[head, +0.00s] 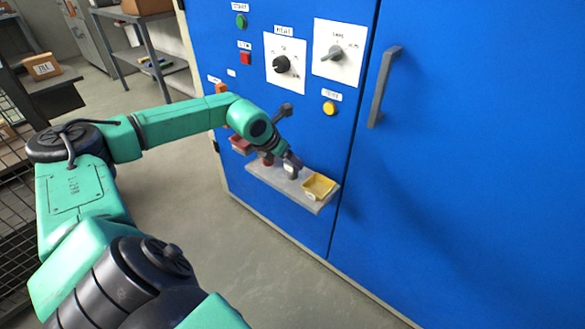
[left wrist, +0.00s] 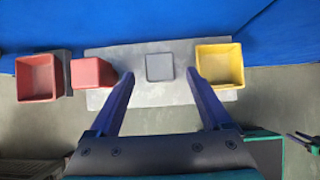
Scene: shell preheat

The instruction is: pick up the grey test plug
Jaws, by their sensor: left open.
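The grey test plug (left wrist: 160,67) shows from above as a grey square on the light grey shelf (left wrist: 205,97). My left gripper (left wrist: 160,75) is open, its two fingertips to the left and right of the plug in the left wrist view, with a gap on each side. In the head view the left gripper (head: 290,161) points down at the shelf, and the plug (head: 290,170) is partly hidden by it. I cannot tell how far the fingertips are above the shelf.
A red block (left wrist: 93,72) stands on the shelf left of the plug, a yellow bin (left wrist: 219,66) at its right end. A red bin (left wrist: 37,77) is further left. The blue cabinet (head: 450,180) rises behind, with knobs, buttons and a door handle (head: 384,87).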

